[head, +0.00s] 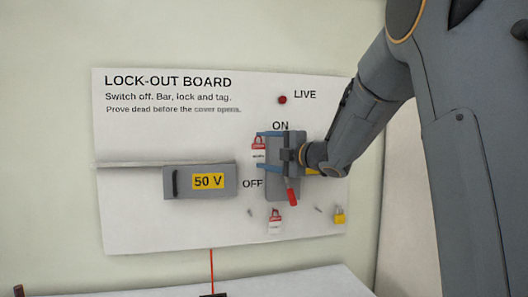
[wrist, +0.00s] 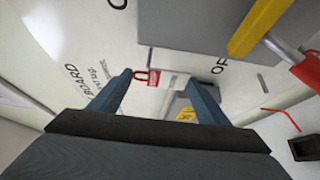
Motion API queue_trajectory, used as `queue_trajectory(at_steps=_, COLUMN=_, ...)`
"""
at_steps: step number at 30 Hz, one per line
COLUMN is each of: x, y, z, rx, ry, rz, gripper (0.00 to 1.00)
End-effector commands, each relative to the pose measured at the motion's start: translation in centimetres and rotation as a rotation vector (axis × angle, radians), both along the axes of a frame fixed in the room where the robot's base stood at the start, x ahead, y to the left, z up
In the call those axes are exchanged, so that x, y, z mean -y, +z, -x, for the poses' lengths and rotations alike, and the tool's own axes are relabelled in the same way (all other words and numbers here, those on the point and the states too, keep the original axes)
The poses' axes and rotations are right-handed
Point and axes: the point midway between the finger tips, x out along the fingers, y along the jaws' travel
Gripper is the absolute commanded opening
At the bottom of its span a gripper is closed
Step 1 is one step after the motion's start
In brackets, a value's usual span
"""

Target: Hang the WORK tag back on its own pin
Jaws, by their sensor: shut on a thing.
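My gripper (head: 262,150) is in front of the lock-out board, at the left side of the grey switch box (head: 284,193). Its blue fingers are shut on a red-and-white tag (head: 259,155). In the wrist view the held tag (wrist: 172,79) spans between the fingertips (wrist: 158,80), its red end at the left finger. Its lettering is too small to read. A second red-and-white tag (head: 275,222) hangs low on the board below the switch box. Bare pins stick out to the left (head: 250,212) and right (head: 318,209) of that second tag.
A red-handled lever (head: 291,192) points down on the switch box. A yellow padlock (head: 339,215) hangs at the board's lower right. The 50 V box (head: 203,194) stands out to the left, under a rail (head: 135,164). A red lamp (head: 282,100) sits above.

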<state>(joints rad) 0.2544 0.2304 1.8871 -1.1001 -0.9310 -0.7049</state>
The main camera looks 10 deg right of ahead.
Motion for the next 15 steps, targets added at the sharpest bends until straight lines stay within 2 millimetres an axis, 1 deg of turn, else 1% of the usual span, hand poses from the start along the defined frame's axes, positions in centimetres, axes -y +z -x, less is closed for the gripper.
queue_trajectory(at_steps=15, x=0.0, y=0.0, z=2.4, rx=0.001, ry=0.001, rz=-0.001, gripper=0.49)
